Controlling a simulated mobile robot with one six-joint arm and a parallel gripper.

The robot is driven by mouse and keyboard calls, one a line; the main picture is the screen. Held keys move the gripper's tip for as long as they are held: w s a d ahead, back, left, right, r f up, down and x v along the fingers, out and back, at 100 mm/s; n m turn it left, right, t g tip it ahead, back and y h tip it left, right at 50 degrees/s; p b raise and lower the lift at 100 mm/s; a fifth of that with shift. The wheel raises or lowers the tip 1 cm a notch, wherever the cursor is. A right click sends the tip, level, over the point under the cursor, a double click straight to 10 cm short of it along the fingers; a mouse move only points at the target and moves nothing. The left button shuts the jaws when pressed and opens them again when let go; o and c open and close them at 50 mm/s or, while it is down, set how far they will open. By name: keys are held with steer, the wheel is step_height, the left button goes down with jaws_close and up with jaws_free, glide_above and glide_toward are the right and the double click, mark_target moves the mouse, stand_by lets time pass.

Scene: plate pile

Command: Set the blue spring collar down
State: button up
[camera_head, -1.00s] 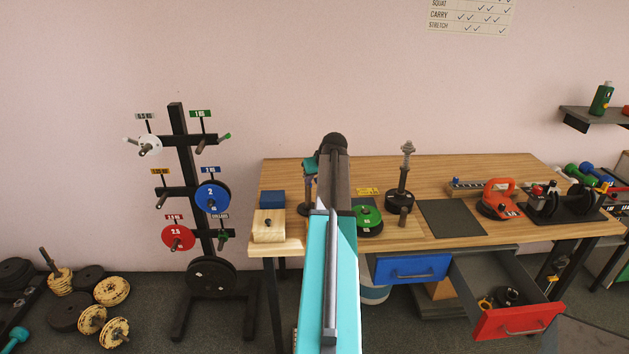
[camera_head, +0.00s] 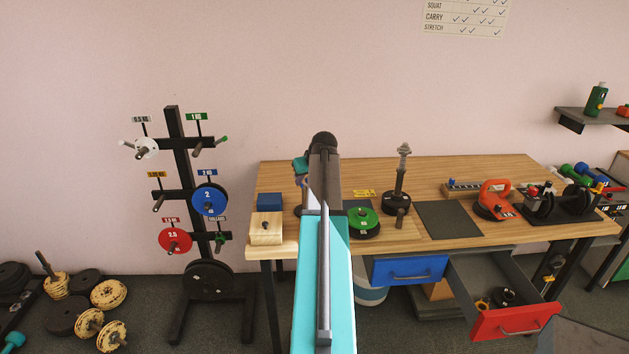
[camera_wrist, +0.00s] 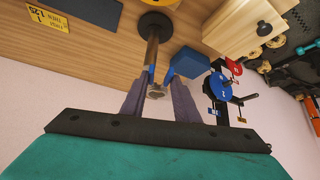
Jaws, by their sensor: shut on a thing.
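My gripper (camera_wrist: 156,80) points at the table and shows two grey-purple fingers in the wrist view. They are shut on the blue spring collar (camera_wrist: 168,76), of which only small blue bits show. A metal post (camera_wrist: 152,50) on a round black base runs between the fingers. The collar appears to be at this post, but I cannot tell whether it is around it or beside it. In the head view my gripper (camera_head: 300,172) is mostly behind my arm, above the table's left part. The collar cannot be made out there.
A blue block (camera_head: 270,199) and a wooden box (camera_head: 266,228) stand left of the post. A green plate (camera_head: 364,217) and a second post stand (camera_head: 397,195) are to the right. A dark mat (camera_head: 450,222) is bare. The red drawer (camera_head: 515,320) is open.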

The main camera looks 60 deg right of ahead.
steer(key=w+a+n+y+b, duration=0.1)
steer(key=w+a, duration=0.6)
steer(key=a, duration=0.4)
steer(key=w+a+n, duration=0.1)
steer(key=w+a, duration=0.6)
steer(key=a, duration=0.3)
steer(key=w+a+n+y+b, duration=0.1)
steer(key=w+a, duration=0.5)
steer(key=a, duration=0.5)
steer(key=w+a+n+t+y+b, duration=0.1)
steer(key=w+a+n+y+b, duration=0.1)
steer(key=a, duration=3.5)
steer(key=shift+w+f+n, duration=0.45)
steer(key=shift+w+n, duration=0.15)
steer(key=shift+n, duration=0.3)
steer(key=shift+d, duration=0.15)
